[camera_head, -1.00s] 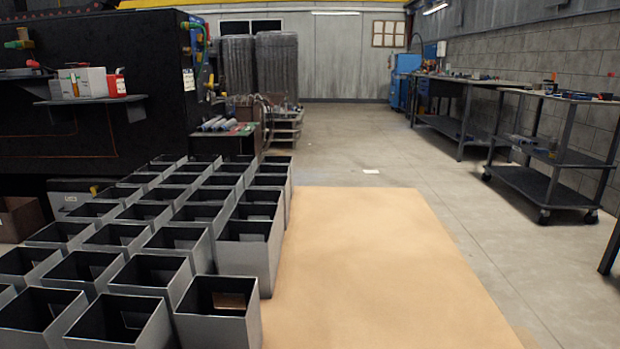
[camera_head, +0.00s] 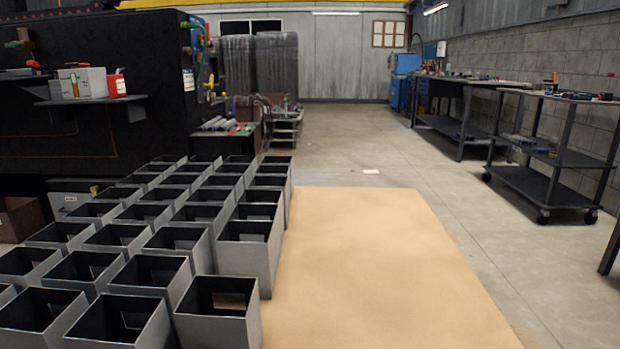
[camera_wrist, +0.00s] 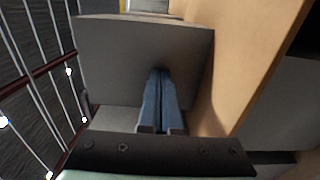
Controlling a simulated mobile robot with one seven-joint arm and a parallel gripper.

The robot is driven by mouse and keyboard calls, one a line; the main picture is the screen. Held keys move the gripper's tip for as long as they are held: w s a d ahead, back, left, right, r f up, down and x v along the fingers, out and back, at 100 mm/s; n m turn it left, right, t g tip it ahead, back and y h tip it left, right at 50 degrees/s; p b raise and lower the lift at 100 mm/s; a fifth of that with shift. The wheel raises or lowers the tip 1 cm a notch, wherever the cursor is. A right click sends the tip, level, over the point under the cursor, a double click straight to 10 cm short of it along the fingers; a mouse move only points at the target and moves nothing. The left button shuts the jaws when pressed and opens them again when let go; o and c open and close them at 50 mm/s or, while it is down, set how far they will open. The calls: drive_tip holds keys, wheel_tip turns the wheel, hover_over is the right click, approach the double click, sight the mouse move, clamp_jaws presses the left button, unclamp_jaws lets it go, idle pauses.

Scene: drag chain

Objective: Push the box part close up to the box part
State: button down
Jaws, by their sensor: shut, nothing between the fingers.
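Grey open-topped box parts stand in close rows on the left of the tan surface in the head view. The nearest one in the right-hand column (camera_head: 212,329) has a gap behind it, before a taller-looking box (camera_head: 248,262). In the wrist view my gripper (camera_wrist: 161,72) has its blue fingers together, empty, with the tips at the flat grey side of a box part (camera_wrist: 108,52). Whether they touch it I cannot tell. Another grey surface (camera_wrist: 115,120) lies below that side. My gripper is not in the head view, and I cannot match the boxes between views.
The tan surface (camera_head: 370,260) right of the boxes is clear. A black machine (camera_head: 90,130) stands behind them on the left. A wheeled cart (camera_head: 550,160) and workbench (camera_head: 455,125) stand along the right wall. Dark bars (camera_wrist: 40,70) show left in the wrist view.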

sight(233, 314)
drive_tip(key=shift+w+d+b, duration=0.2)
drive_tip(key=shift+w+b, duration=2.4)
drive_tip(key=shift+w, duration=3.4)
drive_tip(key=shift+w+r+b, duration=0.35)
drive_tip(key=shift+w+b, duration=0.05)
drive_tip(key=shift+w+d+r, duration=0.15)
drive_tip(key=shift+d+r, duration=0.1)
drive_tip(key=shift+s+f+p, duration=0.6)
drive_tip(key=shift+s+p, duration=0.15)
drive_tip(key=shift+s, duration=0.05)
drive_tip(key=shift+s+a+p, duration=0.2)
drive_tip(key=shift+s+p, duration=0.15)
drive_tip(key=shift+s, duration=0.85)
drive_tip(key=shift+s+a+p, duration=0.15)
drive_tip(key=shift+s+p, duration=0.2)
drive_tip(key=shift+s, duration=0.8)
